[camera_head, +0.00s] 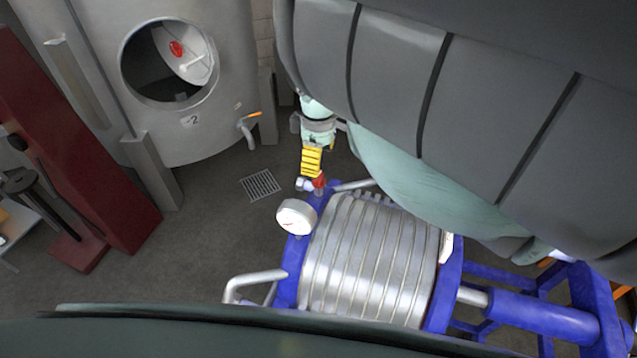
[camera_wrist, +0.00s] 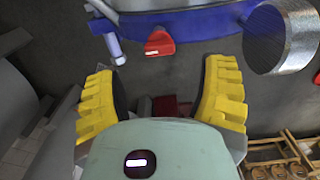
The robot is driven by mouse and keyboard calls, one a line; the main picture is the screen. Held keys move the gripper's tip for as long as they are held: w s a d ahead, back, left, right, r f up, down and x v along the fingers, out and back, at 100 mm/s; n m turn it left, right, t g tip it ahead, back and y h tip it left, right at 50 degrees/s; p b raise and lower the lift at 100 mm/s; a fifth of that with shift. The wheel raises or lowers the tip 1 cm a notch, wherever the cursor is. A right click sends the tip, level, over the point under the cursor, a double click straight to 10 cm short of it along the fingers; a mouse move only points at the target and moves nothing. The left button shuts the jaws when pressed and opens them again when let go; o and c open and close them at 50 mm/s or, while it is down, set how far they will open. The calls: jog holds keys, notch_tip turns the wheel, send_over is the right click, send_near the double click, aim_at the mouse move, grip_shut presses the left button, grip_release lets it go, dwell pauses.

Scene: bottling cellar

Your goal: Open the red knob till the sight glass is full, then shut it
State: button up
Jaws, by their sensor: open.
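The red knob (camera_head: 320,180) sits at the top corner of the blue frame of a plate filter in the head view. It also shows in the wrist view (camera_wrist: 159,43), ahead of my fingers and roughly centred between them. My gripper (camera_head: 312,165) has yellow ribbed fingers and reaches down close to the knob. In the wrist view my gripper (camera_wrist: 161,68) is open and empty, with its fingers wide apart and not touching the knob. A short pale tube (camera_wrist: 115,48) stands left of the knob. I cannot tell whether it is the sight glass, nor any level in it.
A round white gauge (camera_head: 296,217) stands close beside the knob, and the silver filter plates (camera_head: 365,262) lie to its lower right. A steel tank (camera_head: 205,130) with an open hatch stands at the back left. A floor grate (camera_head: 260,185) lies on open floor between.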

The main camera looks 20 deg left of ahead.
aim_at(319, 180)
notch_tip(319, 180, down, 4)
jog(key=shift+a+f+p, duration=0.1)
jog(key=shift+f+p, duration=0.15)
jog(key=shift+p, duration=0.35)
jog(key=shift+f, duration=0.65)
jog(key=c, duration=1.2)
